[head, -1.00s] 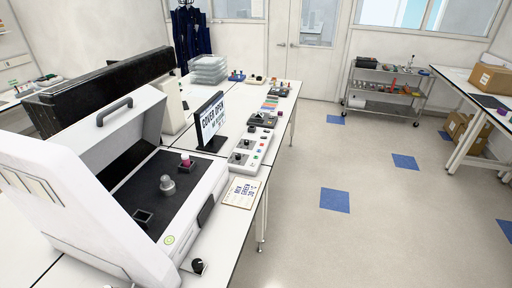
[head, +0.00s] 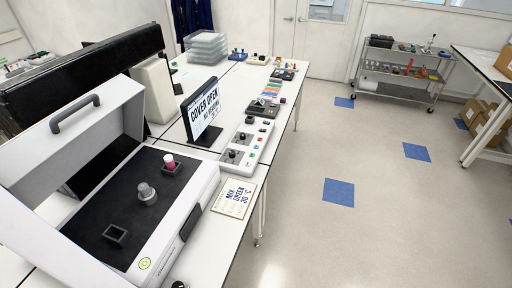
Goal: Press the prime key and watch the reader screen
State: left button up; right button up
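The reader screen (head: 203,107) stands upright on the bench and reads "COVER OPEN", with smaller text below that looks like "NO READING". A white control panel (head: 247,142) with black knobs and small coloured keys lies to its right; which key is the prime key I cannot tell. The white instrument (head: 186,196) in front has its cover (head: 75,127) raised. On its dark deck are a grey metal knob (head: 146,193), a pink-capped vial (head: 169,161) in a square holder and an empty square holder (head: 115,234). Neither gripper is in view.
A card (head: 234,197) reading "MIX GREEN 30 °C" lies at the bench's right edge. Stacked clear trays (head: 206,47) and small devices stand farther back. A wheeled cart (head: 398,70) and a side table with boxes stand across the open floor (head: 300,230).

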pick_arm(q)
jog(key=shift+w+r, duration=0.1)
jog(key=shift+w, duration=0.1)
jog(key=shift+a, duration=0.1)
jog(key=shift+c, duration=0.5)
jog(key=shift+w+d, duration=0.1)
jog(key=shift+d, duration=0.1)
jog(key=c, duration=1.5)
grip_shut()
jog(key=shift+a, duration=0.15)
